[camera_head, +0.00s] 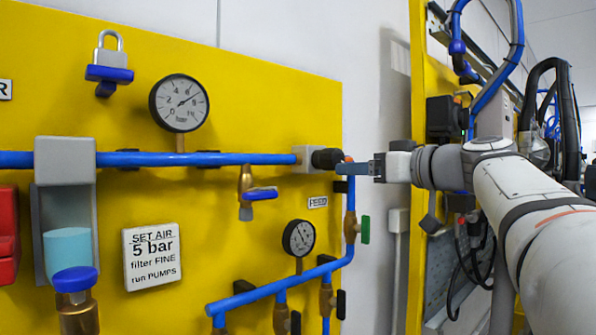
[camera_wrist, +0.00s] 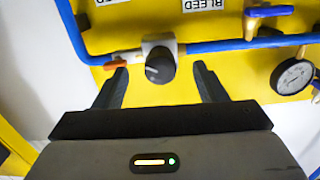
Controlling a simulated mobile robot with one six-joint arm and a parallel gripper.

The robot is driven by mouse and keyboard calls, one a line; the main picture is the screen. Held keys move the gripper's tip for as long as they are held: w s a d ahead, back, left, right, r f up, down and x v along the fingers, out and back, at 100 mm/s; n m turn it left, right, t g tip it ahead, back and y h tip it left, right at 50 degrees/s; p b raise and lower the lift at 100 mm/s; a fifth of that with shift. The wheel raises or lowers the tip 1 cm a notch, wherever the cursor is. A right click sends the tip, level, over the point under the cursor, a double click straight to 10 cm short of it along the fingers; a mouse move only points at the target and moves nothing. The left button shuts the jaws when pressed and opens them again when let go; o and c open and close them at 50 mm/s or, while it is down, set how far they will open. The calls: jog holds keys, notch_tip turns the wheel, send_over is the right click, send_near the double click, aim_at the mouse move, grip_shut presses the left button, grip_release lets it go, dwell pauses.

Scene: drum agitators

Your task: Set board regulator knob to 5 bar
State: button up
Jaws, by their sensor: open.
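The black regulator knob (camera_head: 327,158) sticks out from a grey regulator body (camera_head: 304,159) on the blue pipe, at the right of the yellow board. In the wrist view the knob (camera_wrist: 160,70) lies between the two spread fingers, near the fingertips. My gripper (camera_head: 348,168) is open beside the knob, coming from the right; whether a finger touches it I cannot tell. A large round gauge (camera_head: 180,103) hangs above the pipe, its needle pointing up and right; the exact value is too small to read. A white sign (camera_head: 152,256) reads "SET AIR 5 bar filter FINE run PUMPS".
A blue-handled valve (camera_head: 260,193) hangs left of the regulator, and a green-handled valve (camera_head: 364,229) sits below my gripper. A smaller gauge (camera_head: 298,238) is lower on the board. An orange-red handle (camera_wrist: 118,65) is close to one finger. A padlock (camera_head: 109,62) hangs upper left.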

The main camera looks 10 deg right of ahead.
aim_at(339, 161)
jog(key=shift+w+a+r+n+t, duration=0.1)
jog(key=shift+w+r+n+t, duration=0.05)
jog(key=shift+r, duration=0.3)
jog(key=shift+w+r+n+t, duration=0.1)
jog(key=shift+r+n+t, duration=0.05)
jog(key=shift+r, duration=0.3)
jog(key=p+x, duration=0.2)
jog(key=x, duration=0.5)
jog(key=shift+f, duration=0.1)
jog(key=shift+c, duration=0.4)
jog(key=c, duration=0.9)
